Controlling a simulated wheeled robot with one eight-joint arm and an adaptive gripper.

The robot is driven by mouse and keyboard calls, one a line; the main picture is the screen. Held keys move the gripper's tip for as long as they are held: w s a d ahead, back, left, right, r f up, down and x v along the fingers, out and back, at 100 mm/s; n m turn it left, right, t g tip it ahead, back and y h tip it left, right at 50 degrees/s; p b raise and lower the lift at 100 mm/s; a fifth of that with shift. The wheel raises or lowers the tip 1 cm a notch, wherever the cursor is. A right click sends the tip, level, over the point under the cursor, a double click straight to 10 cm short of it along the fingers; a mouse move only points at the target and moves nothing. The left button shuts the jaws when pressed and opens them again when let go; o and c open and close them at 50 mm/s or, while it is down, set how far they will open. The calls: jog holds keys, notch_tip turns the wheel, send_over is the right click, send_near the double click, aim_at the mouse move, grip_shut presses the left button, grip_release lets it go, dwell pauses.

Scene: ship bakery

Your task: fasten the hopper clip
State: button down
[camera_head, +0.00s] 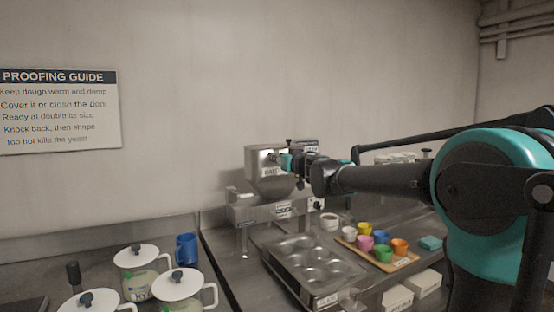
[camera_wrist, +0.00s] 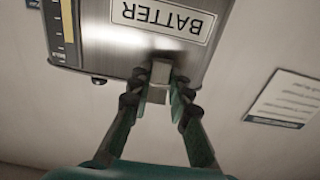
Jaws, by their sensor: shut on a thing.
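The hopper (camera_head: 266,173) is a metal box labelled BATTER at the back of the counter, above a metal stand. Its front fills the top of the wrist view (camera_wrist: 98,42), where the label appears upside down. My gripper (camera_head: 287,162) is at the hopper's upper right side. In the wrist view my gripper (camera_wrist: 159,92) has both fingers on a small metal clip (camera_wrist: 160,72) at the hopper's edge, just beside the label. Whether the clip is latched cannot be told.
A muffin tin (camera_head: 305,262) lies on the counter in front of the stand. Lidded jars (camera_head: 137,275) and a blue mug (camera_head: 186,249) stand at the left.

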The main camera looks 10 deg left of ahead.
dwell(0.3)
jog(key=c, duration=1.4)
grip_release()
jog(key=v, duration=1.2)
